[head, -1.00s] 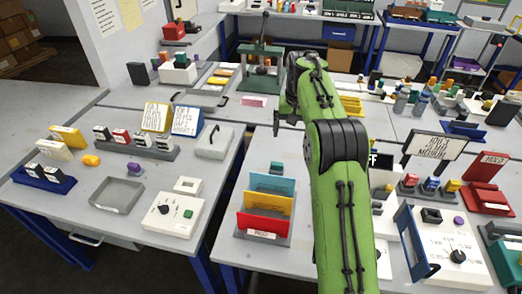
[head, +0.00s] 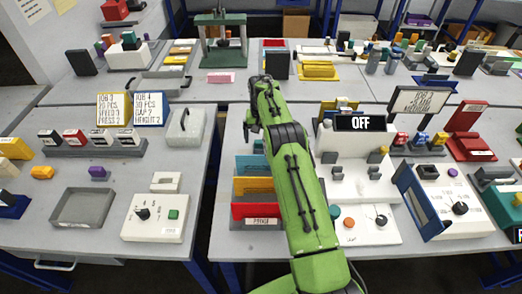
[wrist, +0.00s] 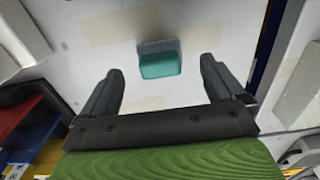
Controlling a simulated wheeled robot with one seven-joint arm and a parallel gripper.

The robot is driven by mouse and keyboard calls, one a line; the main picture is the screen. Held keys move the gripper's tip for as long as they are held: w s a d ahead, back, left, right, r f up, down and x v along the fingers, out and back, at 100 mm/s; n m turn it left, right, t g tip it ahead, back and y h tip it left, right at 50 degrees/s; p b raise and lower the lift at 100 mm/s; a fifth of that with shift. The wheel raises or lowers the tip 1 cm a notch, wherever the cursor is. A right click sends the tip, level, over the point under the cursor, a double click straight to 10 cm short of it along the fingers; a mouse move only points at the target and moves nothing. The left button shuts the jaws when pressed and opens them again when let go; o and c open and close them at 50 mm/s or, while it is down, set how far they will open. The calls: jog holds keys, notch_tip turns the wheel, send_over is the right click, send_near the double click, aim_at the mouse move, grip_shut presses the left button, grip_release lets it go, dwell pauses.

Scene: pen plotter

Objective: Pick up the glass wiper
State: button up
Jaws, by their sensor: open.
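A small teal block with a grey upper part (wrist: 160,62), which seems to be the glass wiper, lies on the pale table in the wrist view. It is centred ahead of my open fingers, with a gap to both. My gripper (wrist: 162,88) is open and empty. In the head view, my gripper (head: 250,132) is at the end of my green arm, over the near table behind the coloured rack; its fingers are hard to make out. A bit of teal (head: 259,146) shows beside it there, mostly hidden by my arm.
The rack with blue, yellow and red dividers (head: 257,212) stands close under my arm. A white machine with an "OFF" display (head: 360,123) stands to the right. A gap separates this table from the left one, which holds a grey tray (head: 83,208) and a white control box (head: 155,218).

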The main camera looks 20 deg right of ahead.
aim_at(261, 148)
notch_tip(261, 148, down, 5)
jog(key=shift+s+b, duration=0.1)
jog(key=shift+b, duration=0.4)
jog(key=c, duration=1.1)
notch_tip(261, 148, up, 10)
jog(key=p, duration=0.2)
jog(key=shift+r+p, duration=0.1)
jog(key=shift+p, duration=0.3)
jog(key=o, duration=0.4)
jog(key=c, duration=0.3)
